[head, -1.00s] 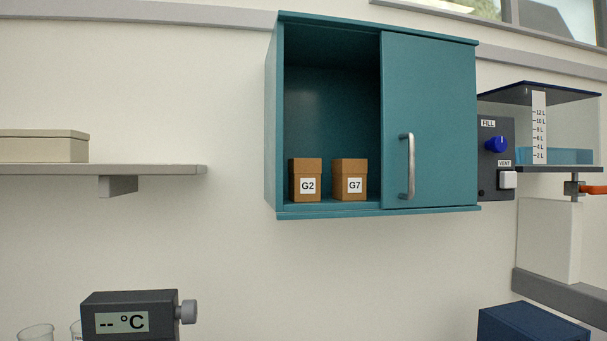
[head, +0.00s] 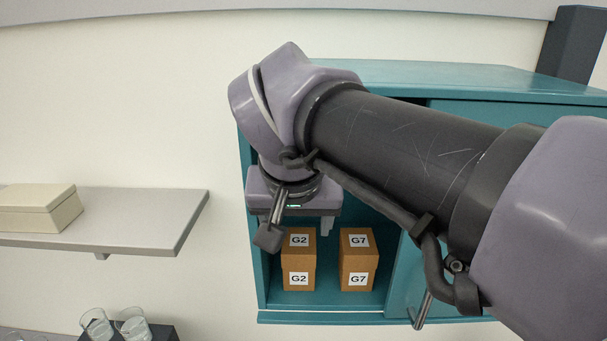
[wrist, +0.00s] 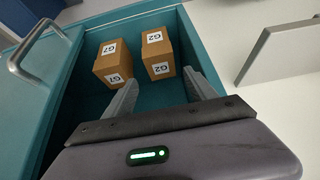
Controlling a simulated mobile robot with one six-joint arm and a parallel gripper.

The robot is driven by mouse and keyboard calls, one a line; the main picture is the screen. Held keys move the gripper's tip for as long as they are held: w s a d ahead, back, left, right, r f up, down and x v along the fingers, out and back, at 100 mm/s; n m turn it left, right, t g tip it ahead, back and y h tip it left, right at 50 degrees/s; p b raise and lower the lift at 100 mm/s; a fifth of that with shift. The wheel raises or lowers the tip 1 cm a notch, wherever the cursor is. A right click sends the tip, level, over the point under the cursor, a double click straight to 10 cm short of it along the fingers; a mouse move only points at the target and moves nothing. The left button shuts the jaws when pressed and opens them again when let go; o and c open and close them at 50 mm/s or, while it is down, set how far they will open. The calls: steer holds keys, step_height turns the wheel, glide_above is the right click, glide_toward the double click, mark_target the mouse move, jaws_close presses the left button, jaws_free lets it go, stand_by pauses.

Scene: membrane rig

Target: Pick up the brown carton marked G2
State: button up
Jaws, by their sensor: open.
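The brown G2 carton (head: 299,260) stands upright on the floor of the open left part of the teal cabinet (head: 330,308), with labels on its top and front. The similar G7 carton (head: 357,262) stands to its right with a small gap. In the wrist view, the G2 carton (wrist: 157,54) is on the right and the G7 carton (wrist: 112,65) on the left. My gripper (wrist: 163,80) is open and empty. Its fingers point into the cabinet, with G2 ahead between the tips and G7 near the left tip. In the head view, my arm hides part of the cabinet opening.
The cabinet's sliding door covers the right half; its handle (wrist: 30,48) shows left in the wrist view. A grey shelf (head: 150,226) with a beige box (head: 40,208) is at the left. Glass beakers (head: 97,324) stand below. The wall between shelf and cabinet is clear.

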mark_target(299, 246)
steer(key=b+x, duration=0.5)
steer(key=x, duration=0.5)
steer(key=shift+w+f, duration=0.15)
steer(key=shift+f, duration=0.45)
steer(key=b+x, duration=0.3)
steer(key=x, duration=0.2)
steer(key=shift+w, duration=0.25)
steer(key=shift+s+r, duration=0.2)
steer(key=shift+s, duration=0.15)
steer(key=c, duration=0.6)
steer(key=shift+w, duration=0.15)
steer(key=c, duration=0.6)
